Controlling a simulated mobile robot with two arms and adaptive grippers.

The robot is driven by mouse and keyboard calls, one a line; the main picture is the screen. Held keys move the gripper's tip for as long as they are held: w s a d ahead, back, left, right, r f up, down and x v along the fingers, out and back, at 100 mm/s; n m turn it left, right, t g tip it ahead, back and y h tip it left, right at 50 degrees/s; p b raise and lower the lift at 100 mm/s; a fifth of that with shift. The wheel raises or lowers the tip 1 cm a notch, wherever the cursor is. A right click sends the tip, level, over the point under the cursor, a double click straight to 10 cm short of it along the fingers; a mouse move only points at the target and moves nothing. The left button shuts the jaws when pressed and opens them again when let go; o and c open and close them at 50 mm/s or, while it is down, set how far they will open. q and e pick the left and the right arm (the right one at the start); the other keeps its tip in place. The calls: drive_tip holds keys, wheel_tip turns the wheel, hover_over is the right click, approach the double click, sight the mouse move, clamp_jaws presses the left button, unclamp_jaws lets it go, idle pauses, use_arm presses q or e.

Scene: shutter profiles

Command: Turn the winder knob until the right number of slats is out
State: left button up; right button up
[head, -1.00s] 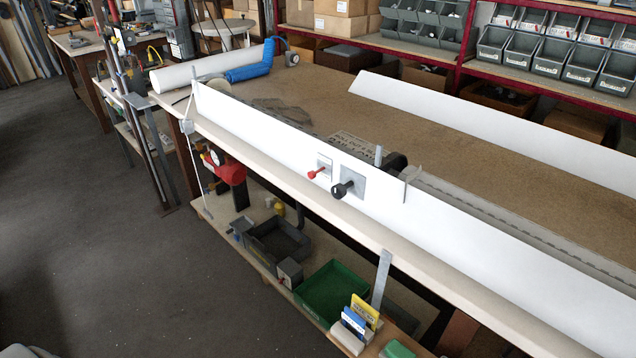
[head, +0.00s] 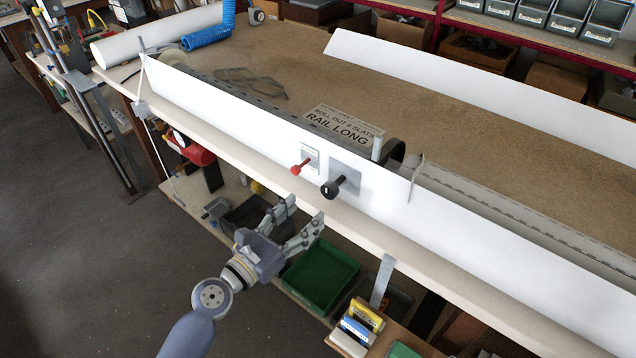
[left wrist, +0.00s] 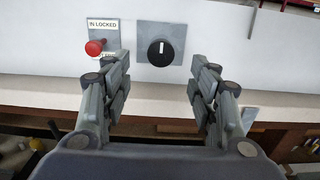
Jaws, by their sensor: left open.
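The black winder knob (head: 332,188) sticks out from a grey plate on the white front panel (head: 240,130). It also shows in the left wrist view (left wrist: 160,52), face on, with a white line standing upright on it. A red-tipped pin (head: 297,169) is to its left; the label above it reads "IN LOCKED" (left wrist: 103,24). My left gripper (head: 306,215) is open and empty, in front of the bench and below the knob, not touching it. In the left wrist view the knob lies beyond and between the fingers. My right gripper is not in view.
A sign (head: 345,122) on the bench reads "ROLL OUT 8 SLATS" and "RAIL LONG". Slatted shutter curtain (head: 500,205) lies behind the front panel at right. A green bin (head: 320,277) and coloured cards (head: 358,328) stand on the lower shelf. A grey bracket (head: 382,280) hangs below the bench edge.

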sight(326, 194)
use_arm(q)
drive_tip(key=x, duration=1)
drive_tip(key=shift+d, duration=0.1)
drive_tip(key=c, duration=1.1)
